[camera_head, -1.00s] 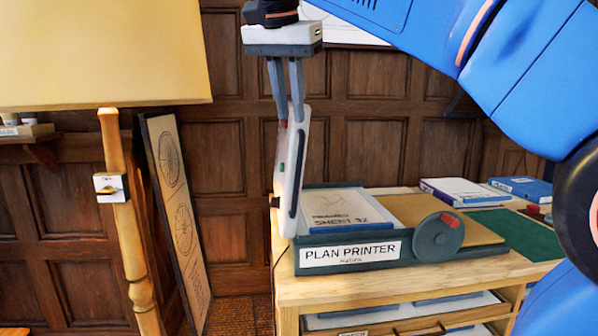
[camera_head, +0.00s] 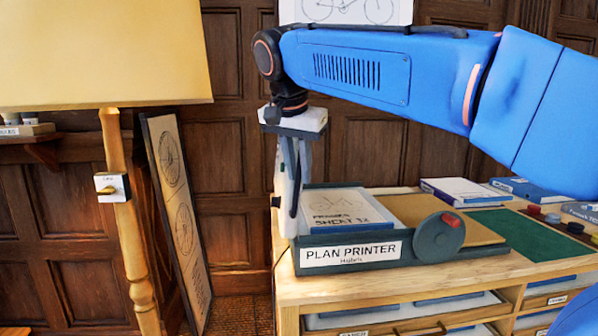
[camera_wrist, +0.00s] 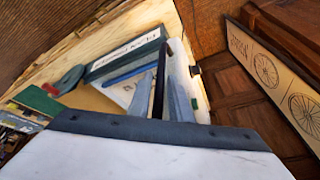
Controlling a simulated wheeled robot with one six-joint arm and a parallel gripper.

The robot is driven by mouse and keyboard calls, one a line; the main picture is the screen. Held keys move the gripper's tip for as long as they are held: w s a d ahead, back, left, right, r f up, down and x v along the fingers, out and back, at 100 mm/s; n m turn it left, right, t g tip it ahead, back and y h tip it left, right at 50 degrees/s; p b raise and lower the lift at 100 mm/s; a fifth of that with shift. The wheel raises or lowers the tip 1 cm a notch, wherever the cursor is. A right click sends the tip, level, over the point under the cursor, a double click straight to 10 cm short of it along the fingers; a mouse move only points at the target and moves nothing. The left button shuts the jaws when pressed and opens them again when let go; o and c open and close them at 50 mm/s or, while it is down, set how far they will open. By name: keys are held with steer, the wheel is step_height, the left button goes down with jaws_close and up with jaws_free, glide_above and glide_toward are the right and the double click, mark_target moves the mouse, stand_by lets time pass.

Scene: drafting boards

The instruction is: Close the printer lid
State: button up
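The plan printer (camera_head: 350,250) sits on the wooden cabinet, with a name label on its front and a sheet on its bed. Its white lid (camera_head: 288,222) stands about upright at the printer's left end; it also shows in the wrist view (camera_wrist: 190,80). My gripper (camera_head: 296,180) points down at the lid, its fingers overlapping the lid's upper part in the head view. In the wrist view my grey fingers (camera_wrist: 172,100) are close beside the lid. I cannot tell whether they touch or grip it, and the fingertips are partly hidden against it.
A grey wheel with a red grip (camera_head: 440,236) is at the printer's front right. Binders (camera_head: 462,190) and a green mat (camera_head: 515,232) lie to the right. There is open space above the printer bed.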

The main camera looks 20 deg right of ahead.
steer(key=shift+w+f, duration=0.1)
steer(key=shift+f, duration=0.15)
jaws_close()
steer(key=shift+d, duration=0.2)
